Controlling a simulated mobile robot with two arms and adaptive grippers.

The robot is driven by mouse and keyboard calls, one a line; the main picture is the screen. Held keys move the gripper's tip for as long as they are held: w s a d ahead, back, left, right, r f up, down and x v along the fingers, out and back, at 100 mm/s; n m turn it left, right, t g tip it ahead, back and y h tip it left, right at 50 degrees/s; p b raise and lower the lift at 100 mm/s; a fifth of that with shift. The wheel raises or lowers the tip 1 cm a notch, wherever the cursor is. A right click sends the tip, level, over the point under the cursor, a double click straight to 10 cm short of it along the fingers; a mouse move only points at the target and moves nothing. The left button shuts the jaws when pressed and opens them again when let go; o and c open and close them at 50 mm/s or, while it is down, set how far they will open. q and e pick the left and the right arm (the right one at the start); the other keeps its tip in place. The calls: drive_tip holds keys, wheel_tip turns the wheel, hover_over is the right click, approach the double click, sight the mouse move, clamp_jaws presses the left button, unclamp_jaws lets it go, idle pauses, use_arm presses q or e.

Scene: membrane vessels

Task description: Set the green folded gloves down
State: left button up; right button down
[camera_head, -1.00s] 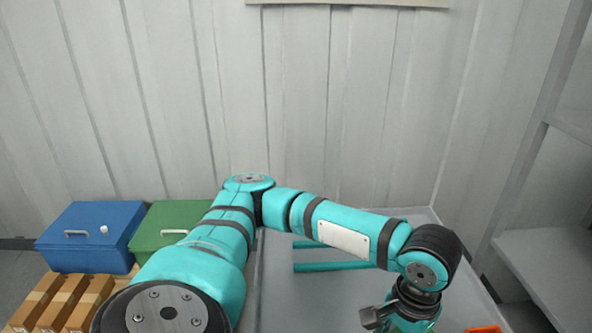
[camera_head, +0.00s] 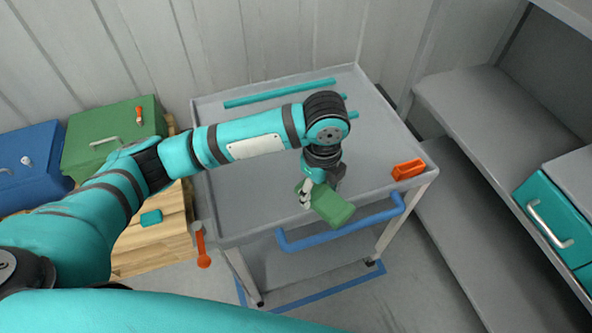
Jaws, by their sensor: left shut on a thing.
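My left gripper (camera_head: 318,194) reaches over the front part of a grey cart (camera_head: 245,205) and points down. It is shut on the green folded gloves (camera_head: 334,207). The gloves hang out toward the cart's front edge, close to the blue handle (camera_head: 340,228). I cannot tell whether they touch the cart top. The gripper's wrist hides part of the cart behind it. My right gripper is not in view.
Teal rods (camera_head: 280,92) lie at the back of the cart. An orange holder (camera_head: 408,170) sits at its right edge, and an orange-handled tool (camera_head: 202,245) hangs at its left. Green (camera_head: 110,130) and blue (camera_head: 30,160) boxes stand left. Grey shelves (camera_head: 480,120) stand right.

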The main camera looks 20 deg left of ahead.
use_arm(q)
drive_tip(key=d+m, duration=0.1)
drive_tip(key=m, duration=0.1)
drive_tip(key=d+m, duration=0.1)
drive_tip(key=m, duration=0.1)
drive_tip(key=shift+d+f, duration=0.35)
drive_tip(key=shift+f, duration=0.05)
drive_tip(key=shift+w+a+f+m, duration=0.1)
drive_tip(key=shift+w+m, duration=0.05)
drive_tip(key=shift+m, duration=0.15)
drive_tip(key=p, duration=0.3)
hover_over(283, 173)
drive_tip(key=shift+s+d+f, duration=0.25)
drive_tip(key=shift+d+f, duration=0.2)
drive_tip(key=shift+f, duration=0.2)
drive_tip(key=f, duration=0.1)
drive_tip(key=a+f, duration=0.1)
drive_tip(key=shift+w+f, duration=0.25)
drive_tip(key=shift+f, duration=0.05)
drive_tip(key=shift+d+f, duration=0.1)
drive_tip(key=shift+f, duration=0.45)
drive_tip(key=o, duration=0.7)
drive_tip(key=shift+f, duration=0.15)
drive_tip(key=o, duration=0.4)
drive_tip(key=shift+o, duration=0.2)
